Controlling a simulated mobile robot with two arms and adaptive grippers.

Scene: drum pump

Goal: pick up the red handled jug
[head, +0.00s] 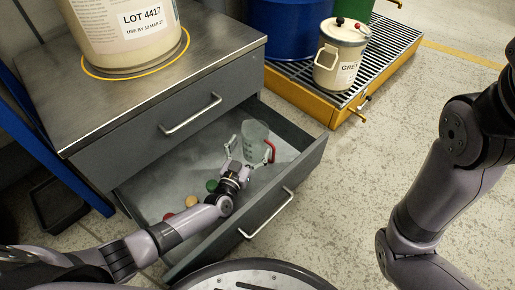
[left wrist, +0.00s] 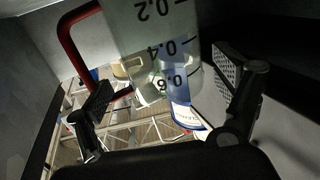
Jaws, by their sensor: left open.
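In the left wrist view, the jug's graduated body (left wrist: 150,40) rises between and beyond the two spread fingers (left wrist: 165,95), with the red handle (left wrist: 72,45) on the left by one finger. I cannot tell whether either finger touches the jug. My right gripper is out of view; only its arm shows at the right.
Red, beige and green round caps (head: 211,186) lie in the drawer near my left wrist. The drawer's front (head: 285,200) and side walls surround my gripper. A large labelled container (head: 120,35) stands on the cabinet top. A cream canister (head: 338,65) stands on a yellow grated pallet behind.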

